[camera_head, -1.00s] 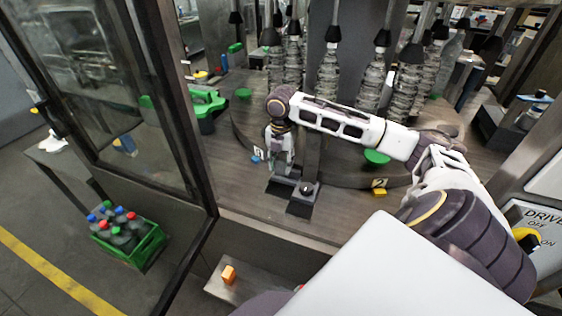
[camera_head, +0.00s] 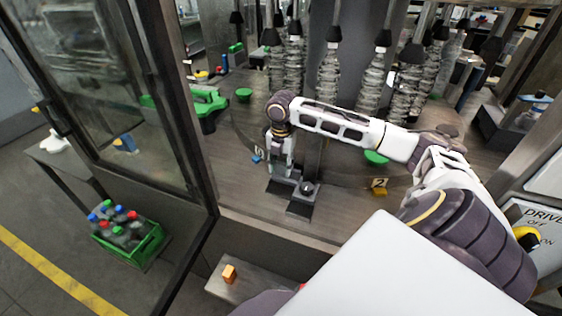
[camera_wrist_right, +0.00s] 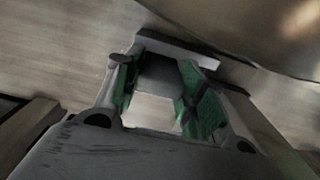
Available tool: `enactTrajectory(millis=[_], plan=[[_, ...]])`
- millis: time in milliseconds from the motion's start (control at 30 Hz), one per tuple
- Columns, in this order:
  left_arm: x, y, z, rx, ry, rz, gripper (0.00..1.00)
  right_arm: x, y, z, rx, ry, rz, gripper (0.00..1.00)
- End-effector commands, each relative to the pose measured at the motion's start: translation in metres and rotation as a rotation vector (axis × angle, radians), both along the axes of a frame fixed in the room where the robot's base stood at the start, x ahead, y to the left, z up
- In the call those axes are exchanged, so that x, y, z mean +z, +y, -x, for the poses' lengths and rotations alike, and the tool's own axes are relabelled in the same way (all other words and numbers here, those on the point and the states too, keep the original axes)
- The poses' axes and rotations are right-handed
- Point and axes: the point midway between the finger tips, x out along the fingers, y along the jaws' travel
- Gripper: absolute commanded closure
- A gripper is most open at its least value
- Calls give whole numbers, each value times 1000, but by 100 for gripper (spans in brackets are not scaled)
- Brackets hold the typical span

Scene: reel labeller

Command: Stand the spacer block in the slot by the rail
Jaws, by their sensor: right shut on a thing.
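My right gripper (camera_head: 284,164) points down over the deck, next to a dark upright post. In the right wrist view, its green-padded fingers (camera_wrist_right: 160,105) are shut on a grey block (camera_wrist_right: 160,75), which I take to be the spacer block. In the head view the block is mostly hidden by the fingers. Just below the fingers is a dark fixture (camera_head: 282,184) on the deck, with a second dark base (camera_head: 301,206) beside it, at the post's foot. I cannot tell whether the block touches the fixture or is in the slot. My left gripper is out of view.
An orange block (camera_head: 229,274) sits on a low shelf at the front. A yellow tag marked 2 (camera_head: 379,187) and a small blue tag (camera_head: 256,158) are on the deck. Several wrapped columns (camera_head: 328,75) stand behind. A glass door (camera_head: 110,90) and a green bottle crate (camera_head: 135,245) are at left.

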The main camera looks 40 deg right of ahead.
Motion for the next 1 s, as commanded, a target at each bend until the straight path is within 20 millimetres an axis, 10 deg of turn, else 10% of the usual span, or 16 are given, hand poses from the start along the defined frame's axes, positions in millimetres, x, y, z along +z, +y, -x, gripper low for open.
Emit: enactTrajectory(millis=[33, 67, 233, 1000], plan=[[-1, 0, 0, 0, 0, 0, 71, -5, 1, 2, 1, 10, -2, 84], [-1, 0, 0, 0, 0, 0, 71, -6, 1, 2, 1, 11, -1, 57], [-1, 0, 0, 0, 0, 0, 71, -7, 1, 3, 2, 13, -1, 35], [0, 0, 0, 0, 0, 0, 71, 21, 1, 2, 1, 9, -1, 35]])
